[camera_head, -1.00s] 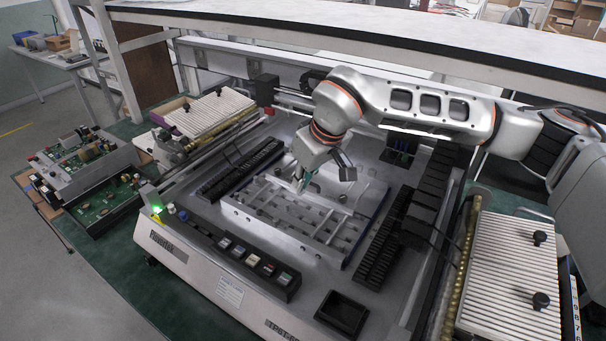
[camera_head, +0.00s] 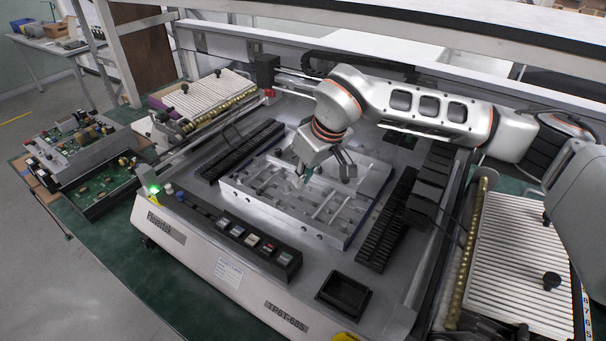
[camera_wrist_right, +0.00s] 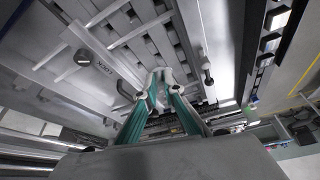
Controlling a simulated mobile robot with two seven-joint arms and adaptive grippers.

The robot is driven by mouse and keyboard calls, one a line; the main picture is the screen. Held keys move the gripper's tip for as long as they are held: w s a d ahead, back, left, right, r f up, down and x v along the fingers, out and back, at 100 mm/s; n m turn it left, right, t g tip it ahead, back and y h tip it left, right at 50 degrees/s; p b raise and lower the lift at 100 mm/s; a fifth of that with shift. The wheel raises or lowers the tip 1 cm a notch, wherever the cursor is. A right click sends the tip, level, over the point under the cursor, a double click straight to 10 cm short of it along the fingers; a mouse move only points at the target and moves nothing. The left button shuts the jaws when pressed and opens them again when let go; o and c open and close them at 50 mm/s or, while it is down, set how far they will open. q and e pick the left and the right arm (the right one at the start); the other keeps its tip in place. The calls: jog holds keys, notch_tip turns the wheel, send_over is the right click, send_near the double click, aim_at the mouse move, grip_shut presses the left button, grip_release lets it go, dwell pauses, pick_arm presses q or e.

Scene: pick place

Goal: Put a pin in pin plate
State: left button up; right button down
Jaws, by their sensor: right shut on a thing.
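The pin plate (camera_head: 282,222) is a grey metal block with a grid of bars and slots, in the middle of the machine bed in the head view. Its slotted face also shows in the right wrist view (camera_wrist_right: 127,37). My right gripper (camera_head: 304,180) hangs over the plate's middle, tilted, with its fingertips low near the bars. In the right wrist view its green-padded fingers (camera_wrist_right: 160,73) converge at the tips. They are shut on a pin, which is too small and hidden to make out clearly. I cannot tell whether it touches the plate. My left gripper is not in view.
Dark slotted racks stand left (camera_head: 240,150) and right (camera_head: 388,218) of the plate. A black square tray (camera_head: 343,293) sits at front right, and a button panel (camera_head: 233,231) at the front edge. A white shelf (camera_head: 400,35) overhangs the back.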

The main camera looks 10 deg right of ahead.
aim_at(303, 186)
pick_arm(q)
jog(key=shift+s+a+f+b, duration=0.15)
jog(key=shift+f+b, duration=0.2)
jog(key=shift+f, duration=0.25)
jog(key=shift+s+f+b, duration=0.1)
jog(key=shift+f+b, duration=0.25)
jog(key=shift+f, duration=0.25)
pick_arm(e)
jog(key=shift+f, duration=1.5)
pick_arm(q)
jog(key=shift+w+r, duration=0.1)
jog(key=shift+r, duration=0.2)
pick_arm(e)
jog(key=shift+f, duration=0.1)
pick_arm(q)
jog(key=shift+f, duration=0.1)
pick_arm(e)
jog(key=c, duration=2.1)
grip_release()
jog(key=c, duration=0.3)
jog(key=shift+c, duration=0.2)
